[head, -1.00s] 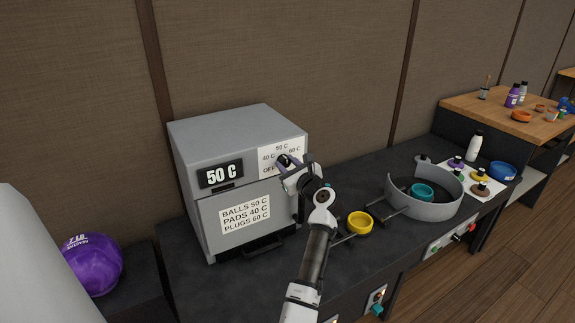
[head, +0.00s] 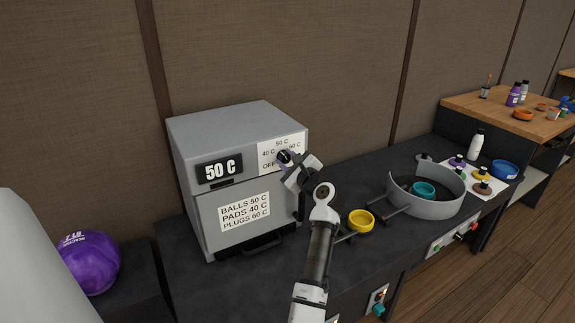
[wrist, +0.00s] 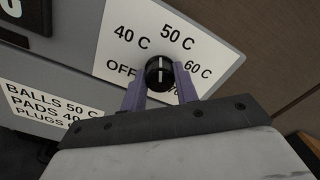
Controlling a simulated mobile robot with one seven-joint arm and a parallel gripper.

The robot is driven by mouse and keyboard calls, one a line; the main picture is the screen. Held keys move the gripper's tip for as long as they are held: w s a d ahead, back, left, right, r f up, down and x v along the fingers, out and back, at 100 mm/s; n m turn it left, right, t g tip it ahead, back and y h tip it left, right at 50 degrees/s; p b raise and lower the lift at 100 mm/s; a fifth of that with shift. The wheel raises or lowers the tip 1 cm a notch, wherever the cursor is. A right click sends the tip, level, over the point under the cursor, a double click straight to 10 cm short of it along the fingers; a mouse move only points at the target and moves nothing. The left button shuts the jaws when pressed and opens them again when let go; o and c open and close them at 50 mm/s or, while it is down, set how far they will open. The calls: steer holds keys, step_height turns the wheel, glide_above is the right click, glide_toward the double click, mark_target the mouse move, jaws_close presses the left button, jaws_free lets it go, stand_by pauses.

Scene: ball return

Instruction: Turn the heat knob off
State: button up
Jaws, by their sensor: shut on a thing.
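The heat knob (wrist: 159,72) is a black round knob with a white line, on a white dial plate (wrist: 120,22) marked OFF, 40 C, 50 C and 60 C. Its white line runs nearly straight up in the wrist view, roughly toward 50 C. My gripper (wrist: 161,80) is shut on the knob, with one purple finger on each side. In the head view my gripper (head: 288,163) is at the dial on the grey heater box's front, partly hiding the knob. The box's display (head: 220,168) reads 50 C.
A sign (head: 245,211) on the box (head: 205,222) lists balls 50 C, pads 40 C and plugs 60 C. A black handle (head: 248,246) sits below it. A yellow ring (head: 361,226) and a grey curved tray (head: 440,208) stand to the right. A purple ball (head: 90,262) is at left.

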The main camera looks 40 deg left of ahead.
steer(key=n+b, duration=0.1)
steer(key=n, duration=0.1)
steer(key=n+b, duration=0.1)
steer(key=n, duration=0.1)
steer(key=shift+f+n+b, duration=0.2)
steer(key=shift+n+b, duration=0.2)
steer(key=n+b, duration=0.3)
steer(key=n, duration=0.2)
steer(key=shift+f+b, duration=0.1)
steer(key=shift+b, duration=0.3)
steer(key=n+b, duration=0.3)
steer(key=n, duration=0.2)
steer(key=shift+n+b, duration=0.35)
steer(key=shift+n, duration=0.05)
steer(key=shift+n+b, duration=0.95)
steer(key=shift+n, duration=0.95)
steer(key=o, duration=1)
steer(key=shift+r, duration=0.2)
